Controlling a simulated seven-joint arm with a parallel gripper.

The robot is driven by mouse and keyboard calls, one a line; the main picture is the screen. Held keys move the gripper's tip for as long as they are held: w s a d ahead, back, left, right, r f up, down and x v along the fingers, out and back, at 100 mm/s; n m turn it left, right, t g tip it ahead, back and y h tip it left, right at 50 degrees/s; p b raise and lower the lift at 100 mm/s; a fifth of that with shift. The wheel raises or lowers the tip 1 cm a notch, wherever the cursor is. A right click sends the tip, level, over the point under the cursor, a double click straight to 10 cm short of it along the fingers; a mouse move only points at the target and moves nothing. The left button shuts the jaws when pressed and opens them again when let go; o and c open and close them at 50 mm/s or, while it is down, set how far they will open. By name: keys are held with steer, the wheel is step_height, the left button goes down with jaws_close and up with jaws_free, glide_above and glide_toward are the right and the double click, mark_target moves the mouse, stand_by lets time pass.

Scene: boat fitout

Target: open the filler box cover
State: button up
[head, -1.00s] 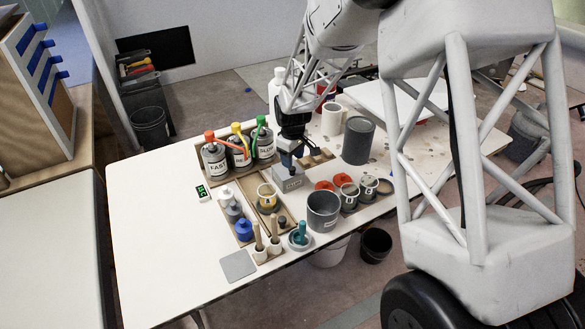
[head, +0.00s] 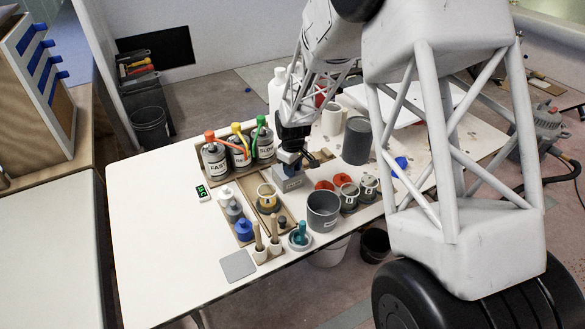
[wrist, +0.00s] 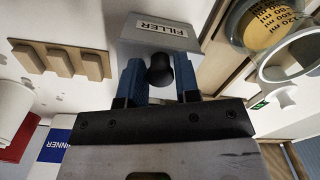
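The grey filler box (head: 290,184), with a FILLER label, stands on the table near the middle of the head view. In the wrist view its grey surface (wrist: 133,32) and label lie just beyond my fingertips. The cover's seam is hidden, and I see no clear opening.
Labelled canisters with coloured tops (head: 216,162) stand behind and left of the box. A tall grey can (head: 357,141) is to the right. The table's left part is clear.

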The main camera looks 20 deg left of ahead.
jaws_close()
steer(key=shift+s+d, duration=2.85)
steer(key=shift+o, duration=2.3)
jaws_free()
step_height(320, 180, up, 8)
